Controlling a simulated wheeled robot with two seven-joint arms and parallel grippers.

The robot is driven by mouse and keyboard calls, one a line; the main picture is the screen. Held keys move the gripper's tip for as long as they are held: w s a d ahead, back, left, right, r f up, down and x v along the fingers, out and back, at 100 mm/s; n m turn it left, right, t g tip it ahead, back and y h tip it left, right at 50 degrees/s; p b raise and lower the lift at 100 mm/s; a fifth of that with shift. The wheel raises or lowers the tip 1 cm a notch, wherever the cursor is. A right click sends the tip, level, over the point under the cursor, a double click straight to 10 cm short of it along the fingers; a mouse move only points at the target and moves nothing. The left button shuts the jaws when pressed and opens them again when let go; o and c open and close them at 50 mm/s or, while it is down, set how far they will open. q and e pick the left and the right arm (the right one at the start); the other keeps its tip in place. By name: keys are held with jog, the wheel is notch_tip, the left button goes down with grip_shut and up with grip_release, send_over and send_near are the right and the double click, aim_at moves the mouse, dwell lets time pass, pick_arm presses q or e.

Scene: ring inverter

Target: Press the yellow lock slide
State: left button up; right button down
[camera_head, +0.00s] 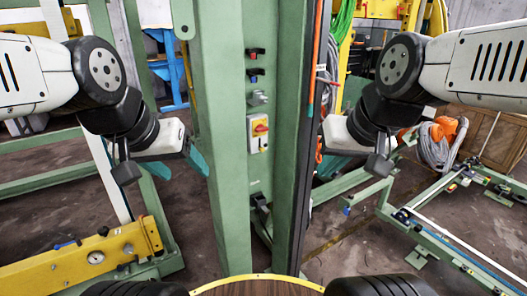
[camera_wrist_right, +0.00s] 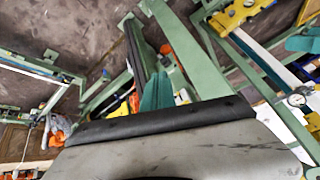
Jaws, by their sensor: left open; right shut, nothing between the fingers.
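A small white switch box with a yellow plate and a red knob (camera_head: 260,130) is fixed to the green column (camera_head: 232,190), near the middle of the head view. A separate lock slide cannot be made out at this size. My left gripper (camera_head: 197,162) is left of the column, apart from the box, with its teal fingers open. My right gripper (camera_head: 328,166) is right of the column, partly hidden behind its own wrist. Its teal fingers (camera_wrist_right: 155,92) are shut and empty in the right wrist view. The box is not clearly visible in the wrist view.
Small black switches with red and blue buttons (camera_head: 256,52) and a grey fitting (camera_head: 257,97) sit above the box. A yellow beam with a gauge (camera_head: 80,262) is at lower left. Green floor frames (camera_head: 440,240) stand at right. A dark rail runs down the column's right side.

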jog(key=w+a+f+m+g+y, duration=0.4)
jog(key=w+a+f+y, duration=0.35)
jog(key=w, duration=0.25)
jog(key=w+a+f+m+g+y, duration=0.35)
jog(key=w+a+f+y, duration=0.35)
jog(key=w, duration=0.3)
jog(key=w+d+f+m+t+h, duration=0.1)
jog(key=w+d+f+m+t, duration=0.4)
jog(key=w+f+m+t, duration=0.2)
jog(key=w+d+f+m+t+h, duration=0.1)
jog(key=w+d+f+m+t, duration=0.4)
jog(key=f+m+t, duration=0.7)
jog(key=shift+w+d+m+t, duration=0.35)
jog(key=shift+w+d+t, duration=0.05)
jog(key=shift+w+t, duration=0.7)
